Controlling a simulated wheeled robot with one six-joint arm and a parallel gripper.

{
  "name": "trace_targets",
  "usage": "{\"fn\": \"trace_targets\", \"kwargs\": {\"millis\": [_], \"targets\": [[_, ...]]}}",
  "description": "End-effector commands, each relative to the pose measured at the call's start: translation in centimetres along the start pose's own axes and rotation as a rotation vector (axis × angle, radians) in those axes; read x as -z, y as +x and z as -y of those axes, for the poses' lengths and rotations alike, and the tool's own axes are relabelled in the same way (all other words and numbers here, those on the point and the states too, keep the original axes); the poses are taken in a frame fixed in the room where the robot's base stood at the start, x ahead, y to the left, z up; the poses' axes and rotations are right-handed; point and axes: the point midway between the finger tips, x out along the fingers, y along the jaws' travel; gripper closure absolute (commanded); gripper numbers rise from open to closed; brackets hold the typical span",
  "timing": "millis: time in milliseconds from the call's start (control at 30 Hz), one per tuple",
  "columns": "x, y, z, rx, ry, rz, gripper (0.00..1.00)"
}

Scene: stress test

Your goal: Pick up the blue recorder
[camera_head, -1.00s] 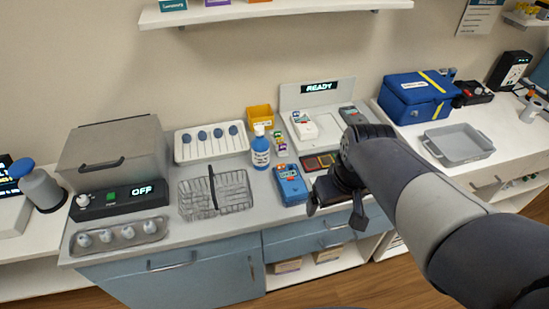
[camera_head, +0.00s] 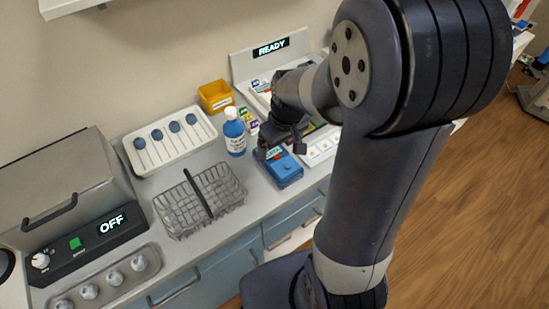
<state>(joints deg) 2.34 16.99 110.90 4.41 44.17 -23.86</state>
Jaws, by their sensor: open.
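The blue recorder (camera_head: 287,172) is a small blue handheld device with a screen and a coloured strip at its far end. It lies on the grey counter (camera_head: 226,165), to the right of the wire basket. My gripper (camera_head: 280,151) is open and empty, with its dark fingers over the recorder's far end. The fingers and wrist hide part of the recorder's upper end. I cannot tell whether the fingers touch it.
A wire basket (camera_head: 196,202), a white tray with blue-topped items (camera_head: 187,152) and a yellow bin (camera_head: 214,94) are nearby. A station reading READY (camera_head: 268,62) stands behind.

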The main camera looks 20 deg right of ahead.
Motion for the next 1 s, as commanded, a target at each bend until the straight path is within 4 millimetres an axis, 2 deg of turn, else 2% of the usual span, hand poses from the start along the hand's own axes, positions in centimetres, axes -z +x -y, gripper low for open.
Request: {"fn": "trace_targets", "kwargs": {"millis": [500, 800, 1000], "targets": [[0.3, 4.9, 0.0, 0.000, 0.000, 0.002, 0.11], [0.3, 5.2, 0.0, 0.000, 0.000, 0.000, 0.11], [0.3, 5.2, -0.1, 0.000, 0.000, 0.000, 0.26]]}}
